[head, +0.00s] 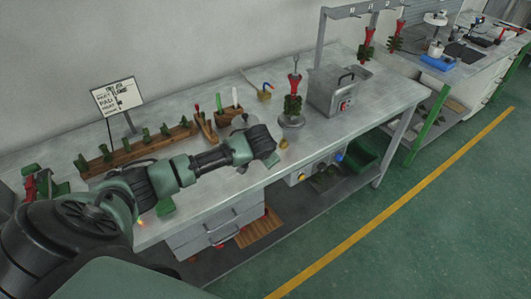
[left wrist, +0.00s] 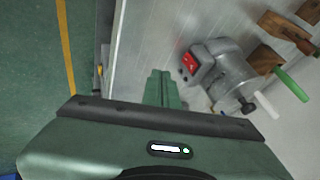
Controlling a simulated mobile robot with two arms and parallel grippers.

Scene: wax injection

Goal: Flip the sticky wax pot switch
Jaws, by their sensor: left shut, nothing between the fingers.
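The sticky wax pot (left wrist: 222,75) is a grey metal pot with a dark knob, on the bench in the left wrist view. Its red switch (left wrist: 191,62) sits on a small block on the side facing my fingers. In the head view my arm hides most of the pot (head: 239,121), and the switch is not visible. My left gripper (left wrist: 160,76) is shut and empty, just beside the switch with a small gap in the picture; contact cannot be told. In the head view my left gripper (head: 272,158) is over the bench's front part. My right gripper is out of view.
Tools with green (left wrist: 292,83) and white handles lie close beyond the pot. A lidded metal box (head: 328,95) and a wax tree on a round base (head: 291,121) stand to the right. A wooden rack (head: 140,150) and sign (head: 117,96) are at left.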

